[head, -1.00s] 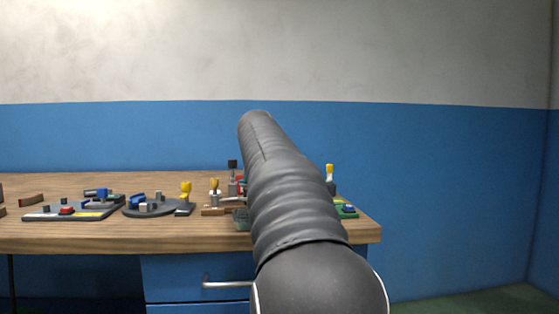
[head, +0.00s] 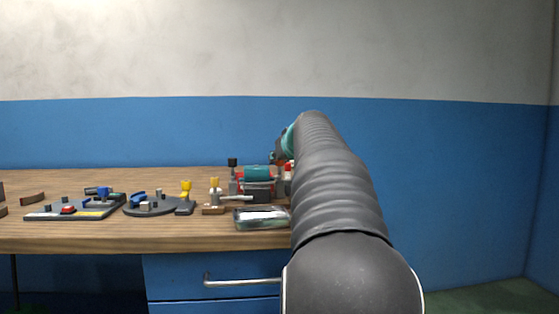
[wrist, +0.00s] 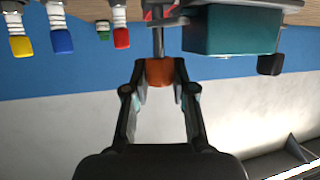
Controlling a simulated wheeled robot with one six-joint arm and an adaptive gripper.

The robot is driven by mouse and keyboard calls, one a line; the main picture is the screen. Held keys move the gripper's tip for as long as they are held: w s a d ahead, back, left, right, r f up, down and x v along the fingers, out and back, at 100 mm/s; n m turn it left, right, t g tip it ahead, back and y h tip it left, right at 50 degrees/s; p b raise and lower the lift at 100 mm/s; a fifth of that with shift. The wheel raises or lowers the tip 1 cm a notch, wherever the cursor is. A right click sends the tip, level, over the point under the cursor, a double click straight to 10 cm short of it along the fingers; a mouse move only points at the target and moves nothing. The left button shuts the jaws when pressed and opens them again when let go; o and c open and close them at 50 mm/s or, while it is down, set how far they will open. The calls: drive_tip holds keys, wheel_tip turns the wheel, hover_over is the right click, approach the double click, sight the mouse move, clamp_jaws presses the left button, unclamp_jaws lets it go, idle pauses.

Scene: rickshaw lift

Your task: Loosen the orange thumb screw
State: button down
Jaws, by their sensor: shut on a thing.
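The orange thumb screw (wrist: 160,72) sits at the end of a grey metal shaft (wrist: 158,40) in the wrist view. My gripper (wrist: 160,82) is shut on it, with one finger on each side. A teal block (wrist: 230,30) with a dark knob (wrist: 271,64) is just to the right of the screw. In the head view a teal and grey device (head: 257,173) stands on the bench left of my arm. My arm hides the gripper and the screw there.
The wooden bench (head: 100,238) carries a dark board with switches (head: 75,212), a round dark base (head: 150,208), a yellow-topped clamp (head: 185,190) and a shiny tray (head: 262,218). Several coloured-tip parts, one blue (wrist: 61,41), show left of the gripper.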

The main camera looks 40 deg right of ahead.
drive_tip(key=shift+d+f+n+t+y+b, duration=0.1)
drive_tip(key=shift+n+t+y+b, duration=0.3)
drive_tip(key=shift+n+y, duration=1.3)
drive_tip(key=shift+y, duration=0.3)
drive_tip(key=shift+n+g+y+p, duration=0.3)
drive_tip(key=shift+n+y+p, duration=0.2)
drive_tip(key=shift+n+y, duration=1.1)
drive_tip(key=c, duration=0.9)
unclamp_jaws()
drive_tip(key=shift+c, duration=0.2)
